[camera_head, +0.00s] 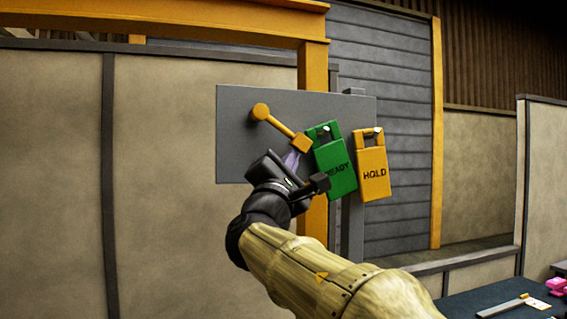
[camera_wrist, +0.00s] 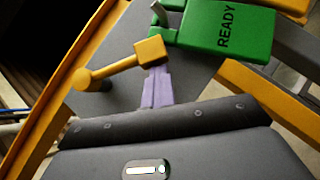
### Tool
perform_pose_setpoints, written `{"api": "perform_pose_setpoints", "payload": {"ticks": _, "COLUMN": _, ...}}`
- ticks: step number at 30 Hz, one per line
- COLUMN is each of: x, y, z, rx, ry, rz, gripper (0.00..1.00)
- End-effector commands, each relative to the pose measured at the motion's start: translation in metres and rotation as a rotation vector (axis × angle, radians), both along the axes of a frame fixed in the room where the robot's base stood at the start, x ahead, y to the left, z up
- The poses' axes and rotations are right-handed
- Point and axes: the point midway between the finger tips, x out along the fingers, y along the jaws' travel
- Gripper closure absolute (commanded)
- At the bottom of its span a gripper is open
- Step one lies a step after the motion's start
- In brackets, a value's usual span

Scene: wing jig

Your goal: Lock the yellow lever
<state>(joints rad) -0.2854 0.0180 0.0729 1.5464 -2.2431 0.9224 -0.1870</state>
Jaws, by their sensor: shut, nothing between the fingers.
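The yellow lever (camera_head: 279,127) is on a grey panel (camera_head: 235,145). Its round pivot is at the upper left, and its arm slopes down to the right to a block-shaped end. In the wrist view the lever (camera_wrist: 112,66) runs from the round pivot at left to the block. My gripper (camera_head: 292,158) is shut and empty, with its pale purple fingers just below the block end; the fingers also show in the wrist view (camera_wrist: 158,88). The fingertips appear to meet or nearly meet the block; I cannot tell whether they touch.
A green READY tag (camera_head: 334,165) hangs on a peg close to the right of the lever's end. A yellow HOLD tag (camera_head: 373,170) hangs farther right. A yellow post (camera_head: 314,215) stands behind the panel. A dark table (camera_head: 465,305) is at the lower right.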

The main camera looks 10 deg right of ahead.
Motion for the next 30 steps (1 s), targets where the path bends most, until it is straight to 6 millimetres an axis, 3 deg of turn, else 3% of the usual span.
{"api": "perform_pose_setpoints", "payload": {"ticks": 1, "x": -0.005, "y": -0.007, "z": 0.006, "rx": 0.003, "ry": -0.019, "rz": -0.017, "gripper": 1.00}}
{"api": "perform_pose_setpoints", "payload": {"ticks": 5, "x": -0.005, "y": -0.001, "z": -0.003, "rx": 0.002, "ry": -0.018, "rz": -0.016, "gripper": 1.00}}
{"api": "perform_pose_setpoints", "payload": {"ticks": 14, "x": -0.005, "y": 0.026, "z": -0.037, "rx": -0.002, "ry": -0.004, "rz": -0.003, "gripper": 1.00}}
{"api": "perform_pose_setpoints", "payload": {"ticks": 30, "x": -0.073, "y": 0.052, "z": -0.088, "rx": -0.003, "ry": -0.001, "rz": -0.005, "gripper": 1.00}}
